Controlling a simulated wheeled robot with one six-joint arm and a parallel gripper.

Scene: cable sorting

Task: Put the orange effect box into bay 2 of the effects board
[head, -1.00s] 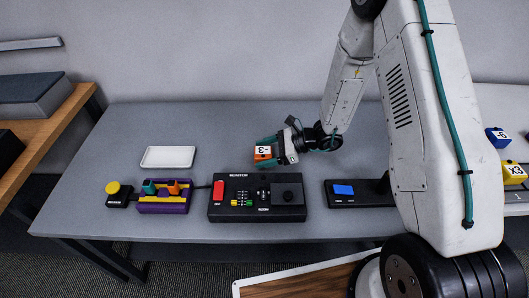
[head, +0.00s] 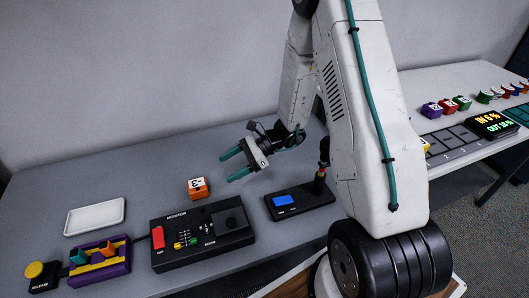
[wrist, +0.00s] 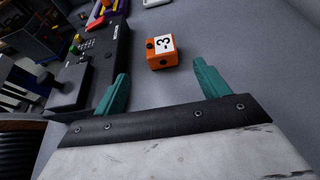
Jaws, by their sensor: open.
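My gripper (head: 234,163) is open and empty, with teal fingers, above the table to the right of the box. The effects board (head: 455,143) appears to be the grey panel with square bays on the right-hand table. My arm hides part of it, and I cannot read its bay numbers.
The monitor unit (head: 203,235) has a red switch. A white tray (head: 95,216), a purple and yellow holder (head: 98,262) and a yellow button (head: 40,272) are at left. Several coloured boxes (head: 447,106) line the right-hand table.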

